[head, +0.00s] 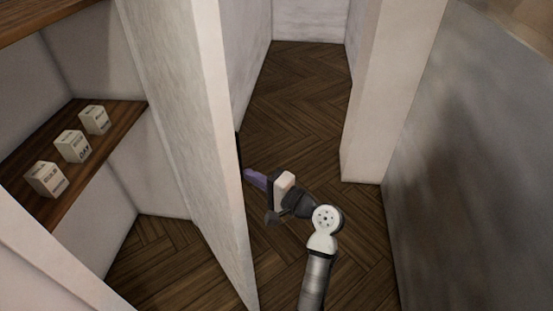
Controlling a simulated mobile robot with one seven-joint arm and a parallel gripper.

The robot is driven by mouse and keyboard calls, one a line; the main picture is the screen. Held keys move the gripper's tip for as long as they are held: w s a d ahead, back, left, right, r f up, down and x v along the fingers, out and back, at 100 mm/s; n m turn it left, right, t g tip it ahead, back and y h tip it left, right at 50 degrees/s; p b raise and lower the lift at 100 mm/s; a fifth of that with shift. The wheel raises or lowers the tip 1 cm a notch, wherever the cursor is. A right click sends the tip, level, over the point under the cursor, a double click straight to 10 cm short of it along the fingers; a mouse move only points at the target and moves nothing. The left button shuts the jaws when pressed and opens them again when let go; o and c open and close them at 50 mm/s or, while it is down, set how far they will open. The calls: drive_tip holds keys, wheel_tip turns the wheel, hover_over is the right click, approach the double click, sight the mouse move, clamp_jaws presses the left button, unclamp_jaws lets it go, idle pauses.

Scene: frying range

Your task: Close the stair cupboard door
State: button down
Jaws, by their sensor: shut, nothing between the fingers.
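The cupboard door (180,110) is a tall pale panel seen nearly edge-on in the head view. It stands open, with the cupboard (165,185) interior showing to its left. A dark strip (238,150), perhaps a handle, shows at the door's right side. My gripper (248,174) is right of the door, its purple fingers shut with nothing held and pointing left at the door's right face. The fingertips are at or very near that face; I cannot tell whether they touch it. The far face of the door is mostly hidden.
Several pale boxes (72,146) stand on a wooden shelf (105,118) in the cupboard. A pale wall end (375,110) and a grey wall (450,170) bound the right side. The herringbone floor (290,95) is clear in the passage ahead.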

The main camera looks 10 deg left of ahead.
drive_tip(key=s+a+p, duration=0.1)
drive_tip(key=s+a, duration=0.9)
drive_tip(key=a, duration=0.2)
drive_tip(key=shift+d, duration=0.15)
